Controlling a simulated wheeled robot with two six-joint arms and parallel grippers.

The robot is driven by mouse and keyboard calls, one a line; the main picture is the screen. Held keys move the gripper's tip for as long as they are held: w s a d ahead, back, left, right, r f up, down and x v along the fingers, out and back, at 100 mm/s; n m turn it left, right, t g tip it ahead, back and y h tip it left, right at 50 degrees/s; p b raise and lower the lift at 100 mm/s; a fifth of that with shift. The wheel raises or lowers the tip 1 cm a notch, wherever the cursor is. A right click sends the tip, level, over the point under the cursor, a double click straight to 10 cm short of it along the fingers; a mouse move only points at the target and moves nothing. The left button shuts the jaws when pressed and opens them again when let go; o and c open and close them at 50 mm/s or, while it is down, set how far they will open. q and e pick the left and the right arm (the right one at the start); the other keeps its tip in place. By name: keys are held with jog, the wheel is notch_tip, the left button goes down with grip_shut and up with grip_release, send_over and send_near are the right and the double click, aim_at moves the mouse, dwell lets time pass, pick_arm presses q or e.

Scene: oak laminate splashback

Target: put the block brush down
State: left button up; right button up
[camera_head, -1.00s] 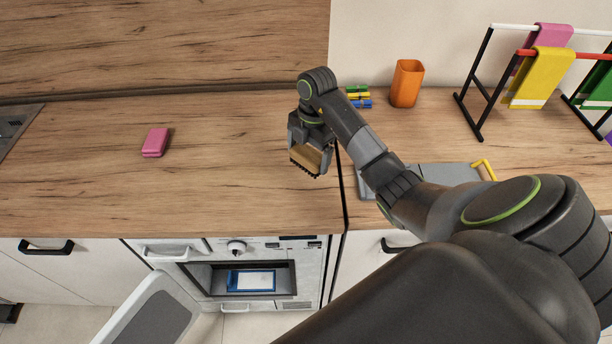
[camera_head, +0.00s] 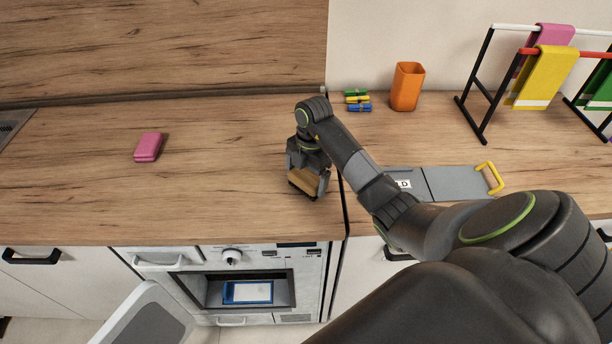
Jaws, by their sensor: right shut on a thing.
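The block brush (camera_head: 306,181) has a tan wooden body with dark bristles underneath. My right gripper (camera_head: 308,172) is shut on it, over the wooden worktop (camera_head: 220,190) and left of the dark seam. The bristles are at or very close to the worktop; I cannot tell whether they touch it. The gripper's fingers hide part of the brush. My left gripper is not in view.
A pink sponge (camera_head: 148,147) lies to the left. Behind right are coloured clips (camera_head: 358,100), an orange cup (camera_head: 407,86) and a towel rack (camera_head: 480,90). A grey board with a yellow handle (camera_head: 489,178) lies right. Below, an appliance door (camera_head: 150,315) hangs open.

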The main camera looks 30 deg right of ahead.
aim_at(306, 176)
jog(key=shift+f, duration=0.15)
jog(key=o, duration=0.8)
jog(key=shift+o, duration=0.2)
jog(key=shift+r, duration=0.3)
jog(key=shift+d+r, duration=0.1)
jog(key=shift+r, duration=0.15)
notch_tip(306, 176, up, 3)
jog(key=shift+w+d, duration=0.1)
notch_tip(306, 176, up, 8)
jog(key=d+p, duration=0.1)
jog(key=p, duration=0.6)
jog(key=shift+r+p, duration=0.15)
jog(key=shift+p, duration=0.25)
jog(key=shift+w, duration=0.1)
